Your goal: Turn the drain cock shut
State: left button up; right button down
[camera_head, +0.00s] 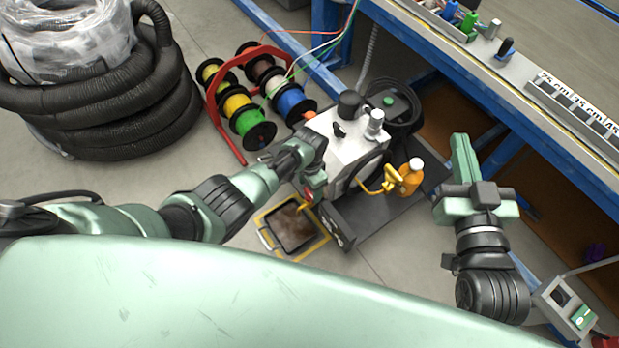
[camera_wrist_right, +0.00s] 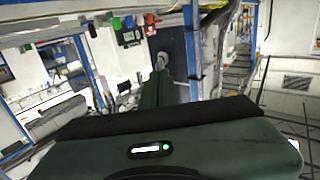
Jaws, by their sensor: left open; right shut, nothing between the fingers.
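A white and grey machine (camera_head: 345,140) stands on a dark base (camera_head: 362,212) in the head view. A small red and orange fitting (camera_head: 307,194), apparently the drain cock, shows low on its left side, above a yellow-edged tray (camera_head: 266,240) with brown liquid in it. My left gripper (camera_head: 312,168) is open, close against that side of the machine; it partly hides the fitting, and I cannot tell whether they touch. The handle's angle is unclear. My right gripper (camera_head: 461,150) is shut and empty, right of the machine; its shut fingers also show in the right wrist view (camera_wrist_right: 160,82).
An orange bottle (camera_head: 411,178) with a white cap and a yellow bent handle (camera_head: 385,181) are at the machine's right. A red rack (camera_head: 225,115) of wire spools stands behind my left arm. A blue-framed bench (camera_head: 480,95) closes off the right. Black coiled hose (camera_head: 120,120) lies far left.

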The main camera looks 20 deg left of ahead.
aim_at(310, 194)
pick_arm(q)
notch_tip(310, 194, up, 4)
jog(key=shift+f+p, duration=0.1)
jog(key=shift+p, duration=1)
pick_arm(e)
jog(key=s+d+f+g+h, duration=0.2)
jog(key=s+f+g, duration=0.3)
jog(key=f, duration=0.6)
jog(key=shift+s+d+g, duration=0.3)
jog(key=shift+d+g, duration=0.25)
jog(key=shift+g, duration=0.55)
jog(key=shift+f, duration=0.1)
